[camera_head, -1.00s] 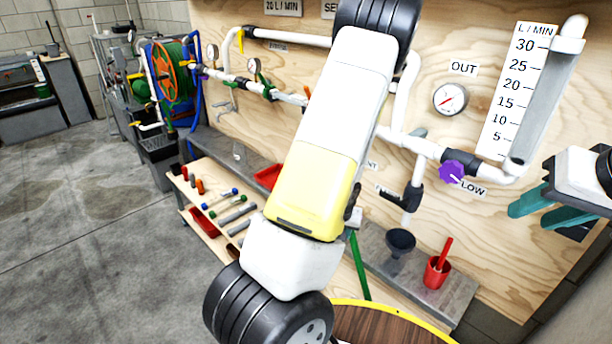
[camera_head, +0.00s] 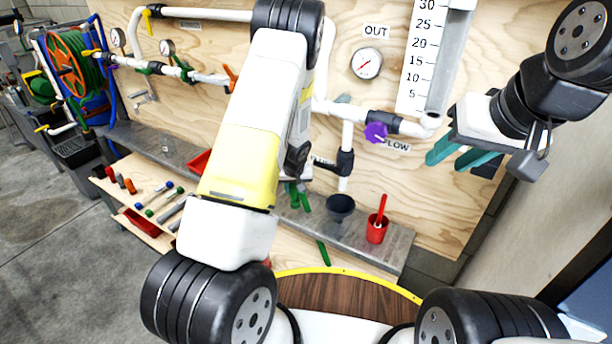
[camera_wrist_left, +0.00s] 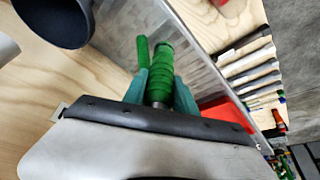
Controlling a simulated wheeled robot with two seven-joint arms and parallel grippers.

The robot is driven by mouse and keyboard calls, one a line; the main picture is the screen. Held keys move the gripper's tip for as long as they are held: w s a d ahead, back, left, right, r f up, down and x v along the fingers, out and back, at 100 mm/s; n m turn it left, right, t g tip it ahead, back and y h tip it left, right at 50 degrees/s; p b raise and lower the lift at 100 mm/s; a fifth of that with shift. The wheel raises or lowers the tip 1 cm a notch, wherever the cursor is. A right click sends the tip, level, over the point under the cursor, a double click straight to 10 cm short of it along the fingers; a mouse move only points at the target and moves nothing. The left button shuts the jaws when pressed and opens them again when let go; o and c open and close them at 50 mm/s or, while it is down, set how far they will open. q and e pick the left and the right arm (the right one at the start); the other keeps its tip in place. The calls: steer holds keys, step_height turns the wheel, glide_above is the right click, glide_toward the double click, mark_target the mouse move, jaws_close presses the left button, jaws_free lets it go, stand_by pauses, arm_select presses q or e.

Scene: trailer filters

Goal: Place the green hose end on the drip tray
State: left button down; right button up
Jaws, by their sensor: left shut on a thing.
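The green hose end (camera_wrist_left: 160,68) is a ribbed green piece in the left wrist view, held between the teal fingers of my left gripper (camera_wrist_left: 161,88). In the head view my forearm covers most of this gripper; green parts of the hose (camera_head: 304,198) show beside it, in front of the grey ledge (camera_head: 372,250). A lower length of green hose (camera_head: 323,252) hangs at the ledge's front. I cannot tell whether the hose end touches the ledge, or whether this ledge is the drip tray. My right gripper (camera_head: 457,154) is open and empty near the board at the right.
A dark funnel (camera_head: 341,205) and a red cup (camera_head: 377,230) with a red stick stand on the ledge right of my left gripper. A red tray (camera_head: 199,161) lies left of it. Pipes and a purple valve knob (camera_head: 376,132) are on the board. A round wooden top (camera_head: 345,292) is below.

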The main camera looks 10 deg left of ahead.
arm_select(q)
steer(key=shift+w+d, duration=0.25)
steer(key=shift+w, duration=0.4)
steer(key=shift+s+d+x, duration=0.15)
steer(key=shift+x, duration=0.7)
steer(key=shift+s+d+x, duration=0.1)
steer(key=shift+s+x, duration=0.05)
steer(key=shift+x, duration=0.7)
steer(key=shift+f, duration=0.3)
steer(key=c, duration=1)
jaws_free()
